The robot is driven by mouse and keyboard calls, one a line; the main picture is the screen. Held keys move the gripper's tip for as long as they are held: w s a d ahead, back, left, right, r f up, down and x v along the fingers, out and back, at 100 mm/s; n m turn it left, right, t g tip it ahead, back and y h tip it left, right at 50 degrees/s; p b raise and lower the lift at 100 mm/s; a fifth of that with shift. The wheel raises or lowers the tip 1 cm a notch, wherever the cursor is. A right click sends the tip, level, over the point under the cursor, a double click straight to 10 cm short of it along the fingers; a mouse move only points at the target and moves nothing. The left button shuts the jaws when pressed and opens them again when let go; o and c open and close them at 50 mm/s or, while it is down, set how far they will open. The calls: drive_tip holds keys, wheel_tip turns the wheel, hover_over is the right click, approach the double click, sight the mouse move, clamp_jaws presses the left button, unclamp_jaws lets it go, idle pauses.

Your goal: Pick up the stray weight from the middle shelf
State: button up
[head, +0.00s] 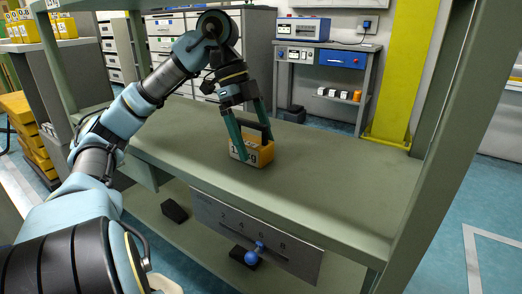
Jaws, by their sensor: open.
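The stray weight (258,155) is a yellow block with a white label on its front, partly hidden by a finger. A dark part stands at its top; I cannot tell whether it belongs to the weight. The weight stands on the green-grey middle shelf (340,185). My gripper (256,147) points down over it with its jaws open. One finger is in front of the weight's label, the other at its far right side. I cannot tell whether either finger touches it.
Below the shelf's front edge hangs a grey numbered plate (225,222) with a blue knob (251,257). A dark wedge-shaped block (174,211) lies on the lower shelf. A green-grey upright (425,140) bounds the right side. The shelf right of the weight is clear.

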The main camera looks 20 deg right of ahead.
clamp_jaws()
idle(0.8)
drive_tip(key=shift+r, duration=0.1)
